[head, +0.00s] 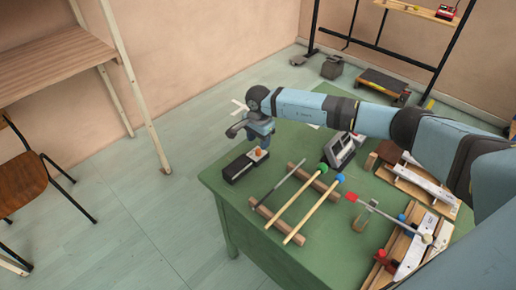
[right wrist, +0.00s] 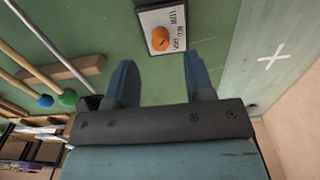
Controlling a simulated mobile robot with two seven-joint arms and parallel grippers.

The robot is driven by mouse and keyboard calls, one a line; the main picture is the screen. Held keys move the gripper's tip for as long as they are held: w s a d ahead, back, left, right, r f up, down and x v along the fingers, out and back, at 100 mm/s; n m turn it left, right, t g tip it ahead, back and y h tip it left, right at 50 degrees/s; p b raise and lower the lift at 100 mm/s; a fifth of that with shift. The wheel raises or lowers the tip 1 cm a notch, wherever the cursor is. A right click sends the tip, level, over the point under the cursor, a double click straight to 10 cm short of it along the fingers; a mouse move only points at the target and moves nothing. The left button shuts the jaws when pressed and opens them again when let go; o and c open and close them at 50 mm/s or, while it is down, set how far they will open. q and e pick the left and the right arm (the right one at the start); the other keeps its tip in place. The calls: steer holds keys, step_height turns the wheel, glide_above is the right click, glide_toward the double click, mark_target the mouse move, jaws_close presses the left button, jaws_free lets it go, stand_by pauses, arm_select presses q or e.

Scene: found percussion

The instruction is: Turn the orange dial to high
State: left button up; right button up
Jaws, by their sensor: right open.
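The orange dial (head: 259,152) sits on the pale top plate of a small black box (head: 237,169) near the left edge of the green table. In the right wrist view, the orange dial (right wrist: 160,39) shows on a white plate (right wrist: 176,17) with dark lettering too small to read surely. My right gripper (head: 261,139) is above the dial end of the box. In the wrist view its two blue fingers (right wrist: 163,75) are apart, with the dial beyond their tips and nothing between them. The dial's pointing direction cannot be made out. My left gripper is not in view.
The green table (head: 240,215) also holds mallets with green (head: 323,169) and blue (head: 340,177) heads resting on wooden bars. A grey device (head: 343,147) stands behind them, and wooden instruments (head: 410,240) lie at the right. The front left table corner is bare.

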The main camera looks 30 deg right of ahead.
mark_target(258, 150)
steer(key=shift+f, duration=2.35)
jaws_close()
